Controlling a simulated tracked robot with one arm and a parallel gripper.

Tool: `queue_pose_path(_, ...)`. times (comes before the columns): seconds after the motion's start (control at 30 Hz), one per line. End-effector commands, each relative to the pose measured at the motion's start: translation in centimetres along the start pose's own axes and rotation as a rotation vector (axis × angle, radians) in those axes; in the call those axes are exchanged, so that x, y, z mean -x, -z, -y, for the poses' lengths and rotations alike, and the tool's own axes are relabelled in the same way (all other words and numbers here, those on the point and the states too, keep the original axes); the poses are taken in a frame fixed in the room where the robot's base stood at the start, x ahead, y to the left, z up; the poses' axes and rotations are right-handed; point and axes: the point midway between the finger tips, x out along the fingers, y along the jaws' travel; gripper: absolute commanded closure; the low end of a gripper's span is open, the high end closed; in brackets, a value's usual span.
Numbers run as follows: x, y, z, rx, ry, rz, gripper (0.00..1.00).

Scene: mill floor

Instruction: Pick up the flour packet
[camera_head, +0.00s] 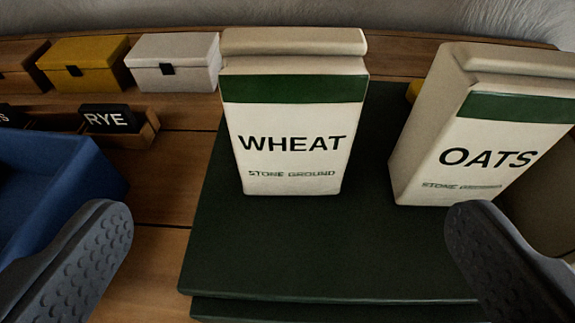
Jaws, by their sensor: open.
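Two cream packets with green bands stand upright on a dark green block. The packet marked WHEAT (292,150) is near the middle of the view. The packet marked OATS (490,135) is at the right, with its left side turned partly to me. Neither is marked with the word flour; both read STONE GROUND. My gripper (290,235) is open and empty, with one dark ribbed finger at lower left and one at lower right. The WHEAT packet stands beyond the fingertips, between them in the picture. The right fingertip shows just below the OATS packet; I cannot tell the gap.
The dark green block (300,270) rests on a wooden surface (165,215). A blue bin (60,180) is at the left. A RYE label (106,119) sits in a wooden holder behind it. Brown, yellow (84,64) and white (174,63) boxes line the back left.

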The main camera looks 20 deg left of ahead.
Motion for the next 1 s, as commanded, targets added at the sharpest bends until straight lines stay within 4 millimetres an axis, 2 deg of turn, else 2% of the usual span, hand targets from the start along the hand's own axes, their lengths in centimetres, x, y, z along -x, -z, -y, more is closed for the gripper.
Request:
queue_pose_path(0.27,-2.2,0.1,0.2,0.005,0.003,0.003,0.02)
queue_pose_path(0.7,-7.7,0.1,0.3,0.005,0.004,0.001,0.02)
queue_pose_path(1.0,-9.2,-0.1,0.2,0.005,0.004,0.001,0.02)
